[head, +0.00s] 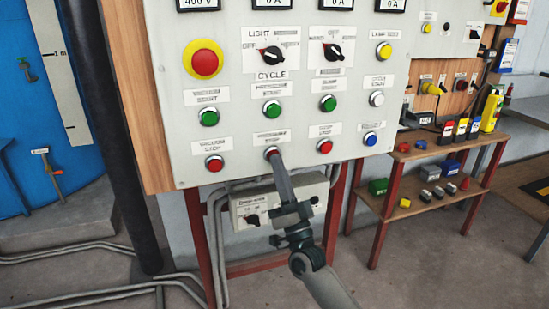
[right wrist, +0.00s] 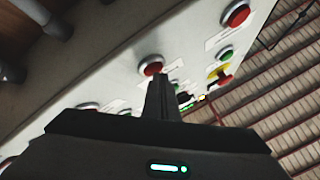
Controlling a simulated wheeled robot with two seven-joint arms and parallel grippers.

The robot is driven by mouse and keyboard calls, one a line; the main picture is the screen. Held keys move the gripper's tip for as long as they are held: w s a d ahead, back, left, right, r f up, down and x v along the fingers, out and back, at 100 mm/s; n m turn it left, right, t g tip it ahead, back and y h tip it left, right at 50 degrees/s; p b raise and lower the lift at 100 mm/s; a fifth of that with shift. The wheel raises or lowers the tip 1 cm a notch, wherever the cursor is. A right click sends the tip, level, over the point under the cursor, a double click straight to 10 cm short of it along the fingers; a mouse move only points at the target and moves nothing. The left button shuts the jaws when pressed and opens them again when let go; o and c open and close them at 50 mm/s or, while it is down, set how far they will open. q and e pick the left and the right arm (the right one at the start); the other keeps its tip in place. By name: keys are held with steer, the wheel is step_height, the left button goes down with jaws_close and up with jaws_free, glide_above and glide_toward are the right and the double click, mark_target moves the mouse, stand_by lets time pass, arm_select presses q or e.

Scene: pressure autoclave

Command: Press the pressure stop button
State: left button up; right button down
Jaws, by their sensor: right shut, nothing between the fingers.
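The pressure stop button (head: 272,151) is a small red push button in a metal ring, in the bottom row of the light grey panel (head: 240,130). Its label above reads roughly "PRESSURE STOP". My right gripper (head: 274,158) is shut and empty, its fingertips at this button from below and covering its lower part. In the right wrist view the red button (right wrist: 152,66) shows right at the tips of the closed fingers (right wrist: 160,82). I cannot tell whether they touch or whether the button is pushed in. My left gripper is not in view.
Red stop buttons sit at left (head: 214,163) and right (head: 325,147), with green buttons (head: 272,109) above. A yellow-red emergency button (head: 204,62) is upper left. A grey switch box (head: 290,205) hangs below the panel. A wooden shelf (head: 420,205) stands at right.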

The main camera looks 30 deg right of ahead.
steer(key=shift+s, duration=0.15)
steer(key=shift+s+a+p, duration=0.25)
steer(key=shift+s+p, duration=0.15)
steer(key=shift+s, duration=0.25)
steer(key=shift+s+a+p, duration=0.2)
steer(key=shift+s+p, duration=0.1)
steer(key=shift+s, duration=0.5)
steer(key=shift+s+a+p, duration=0.15)
steer(key=shift+s+p, duration=0.15)
steer(key=shift+s, duration=0.55)
steer(key=shift+s+a+p, duration=0.2)
steer(key=shift+s+p, duration=0.1)
steer(key=shift+s, duration=0.5)
